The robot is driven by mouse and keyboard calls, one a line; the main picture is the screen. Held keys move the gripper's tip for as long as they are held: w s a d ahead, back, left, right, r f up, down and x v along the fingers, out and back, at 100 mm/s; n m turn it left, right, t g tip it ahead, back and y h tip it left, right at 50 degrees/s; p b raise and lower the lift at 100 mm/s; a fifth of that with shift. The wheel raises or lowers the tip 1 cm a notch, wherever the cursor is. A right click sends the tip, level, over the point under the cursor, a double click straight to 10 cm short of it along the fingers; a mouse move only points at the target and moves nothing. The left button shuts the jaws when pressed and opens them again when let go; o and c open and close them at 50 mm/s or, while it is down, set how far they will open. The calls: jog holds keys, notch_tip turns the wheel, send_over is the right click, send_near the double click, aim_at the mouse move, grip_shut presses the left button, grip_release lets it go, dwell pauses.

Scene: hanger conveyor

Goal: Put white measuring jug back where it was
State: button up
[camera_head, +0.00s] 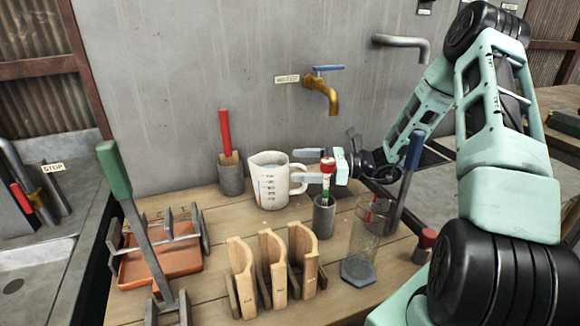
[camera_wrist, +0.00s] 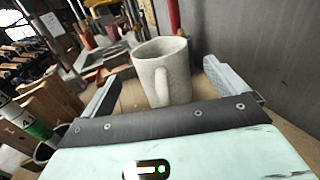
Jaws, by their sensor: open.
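The white measuring jug (camera_head: 270,184) stands upright on the wooden bench near the grey wall, with its handle to the right. My gripper (camera_head: 304,170) is at its handle side, coming from the right. In the wrist view the jug (camera_wrist: 162,66) stands beyond and between the open fingers of my gripper (camera_wrist: 160,88), its handle facing me. A gap shows between each finger and the jug, and nothing appears held. Whether a fingertip touches the handle is unclear in the head view.
A grey holder with a red-handled tool (camera_head: 225,135) stands left of the jug. A small holder with a red-topped tube (camera_head: 326,185) is close in front of my gripper. Wooden racks (camera_head: 275,265), a clear cylinder (camera_head: 366,235) and an orange tray (camera_head: 160,262) stand nearer. A brass tap (camera_head: 325,92) is above.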

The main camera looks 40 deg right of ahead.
jog(key=v, duration=0.8)
jog(key=shift+b, duration=0.4)
